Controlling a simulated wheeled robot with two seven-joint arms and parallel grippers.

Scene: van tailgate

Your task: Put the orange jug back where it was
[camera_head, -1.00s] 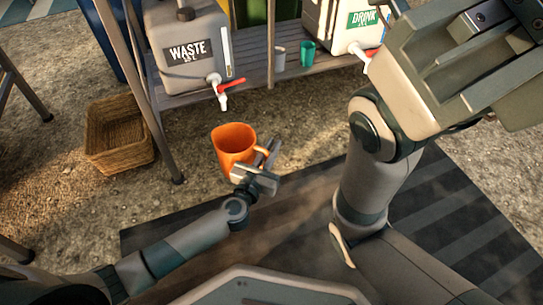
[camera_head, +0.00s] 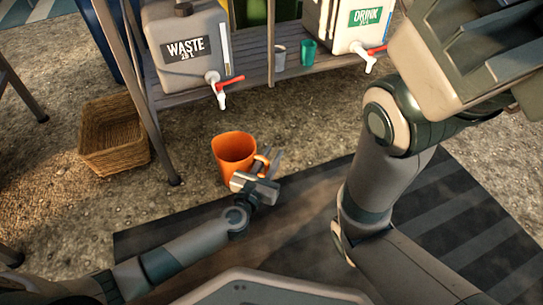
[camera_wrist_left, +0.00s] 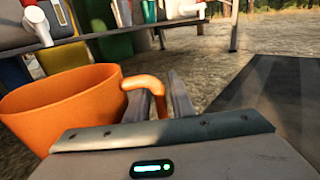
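The orange jug (camera_head: 233,150) is in the middle of the head view, roughly upright, with its open top showing and its handle toward the right. My left gripper (camera_head: 271,163) is at the handle side, its fingers closed about the handle. In the left wrist view the jug (camera_wrist_left: 62,108) fills the left side, and its handle (camera_wrist_left: 146,84) runs down between the fingers of the left gripper (camera_wrist_left: 163,95). The jug looks held above the ground; its height is hard to tell. My right arm fills the right side of the head view, and its fingers do not show.
A low slatted bench (camera_head: 262,72) holds a WASTE container (camera_head: 187,60) with a red-handled tap, a DRINK container (camera_head: 340,30), a green cup (camera_head: 308,52) and a grey cup (camera_head: 279,57). A wicker basket (camera_head: 113,140) stands left. A dark striped mat (camera_head: 440,215) lies in front.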

